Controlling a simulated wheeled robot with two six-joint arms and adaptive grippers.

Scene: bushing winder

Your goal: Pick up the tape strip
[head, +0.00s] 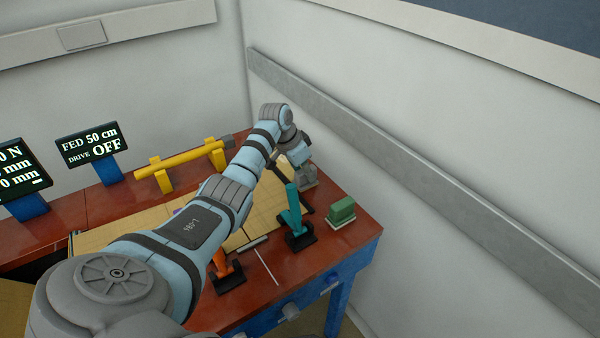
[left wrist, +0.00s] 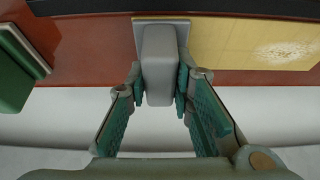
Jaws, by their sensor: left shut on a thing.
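My left gripper (head: 303,172) is at the far right corner of the red table, its arm reaching across from the lower left. In the left wrist view its teal-padded fingers (left wrist: 160,85) are closed on both sides of a grey rounded block (left wrist: 158,70). The block stands at the table's edge, next to the yellow sheet; its lower part is hidden in the head view. I cannot make out for certain a tape strip; a thin pale line (head: 265,262) lies on the red table near the front. My right gripper is not in view.
A green block (head: 341,211) sits on the table's right side. Teal (head: 294,215) and orange (head: 221,262) upright levers stand near the front. A yellow roller (head: 190,160) rests on stands at the back, beside a display (head: 92,144). Walls close in behind and to the right.

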